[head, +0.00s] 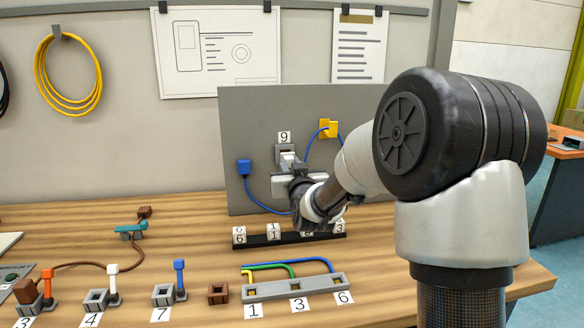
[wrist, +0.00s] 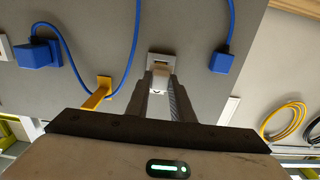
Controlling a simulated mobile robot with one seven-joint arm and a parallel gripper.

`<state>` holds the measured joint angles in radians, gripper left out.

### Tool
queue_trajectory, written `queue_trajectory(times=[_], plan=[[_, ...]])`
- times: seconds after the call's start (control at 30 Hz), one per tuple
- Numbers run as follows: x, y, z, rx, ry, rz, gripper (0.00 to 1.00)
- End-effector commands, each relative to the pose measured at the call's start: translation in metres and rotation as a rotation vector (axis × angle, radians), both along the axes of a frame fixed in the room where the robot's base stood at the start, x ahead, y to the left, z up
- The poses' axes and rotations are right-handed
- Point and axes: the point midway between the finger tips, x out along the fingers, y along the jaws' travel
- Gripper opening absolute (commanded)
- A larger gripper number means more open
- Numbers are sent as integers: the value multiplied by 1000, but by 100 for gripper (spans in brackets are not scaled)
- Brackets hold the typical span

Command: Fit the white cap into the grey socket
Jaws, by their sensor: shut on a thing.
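The grey socket (head: 280,149) is fixed on the upright grey panel under a label 9. In the wrist view the socket (wrist: 164,60) shows a dark slot, partly covered at its lower edge by the white cap. My gripper (wrist: 160,90) is shut on the small white cap (wrist: 160,77) and holds it right at the socket's face. In the head view my gripper (head: 287,168) is in front of the panel, just below the socket, with the cap mostly hidden. I cannot tell whether the cap touches the socket or has entered it.
A dark rack of numbered cubes (head: 274,232) stands below. Grey blocks with levers and a three-way strip (head: 298,287) stand on the wooden table.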

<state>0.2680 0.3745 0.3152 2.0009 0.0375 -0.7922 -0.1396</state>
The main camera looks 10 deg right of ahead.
Motion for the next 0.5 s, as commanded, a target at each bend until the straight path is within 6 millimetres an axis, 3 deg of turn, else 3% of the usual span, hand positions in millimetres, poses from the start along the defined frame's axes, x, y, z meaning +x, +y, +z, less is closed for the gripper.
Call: queue_trajectory(times=[0.5], plan=[[21, 0, -2, 1, 0, 0, 0]])
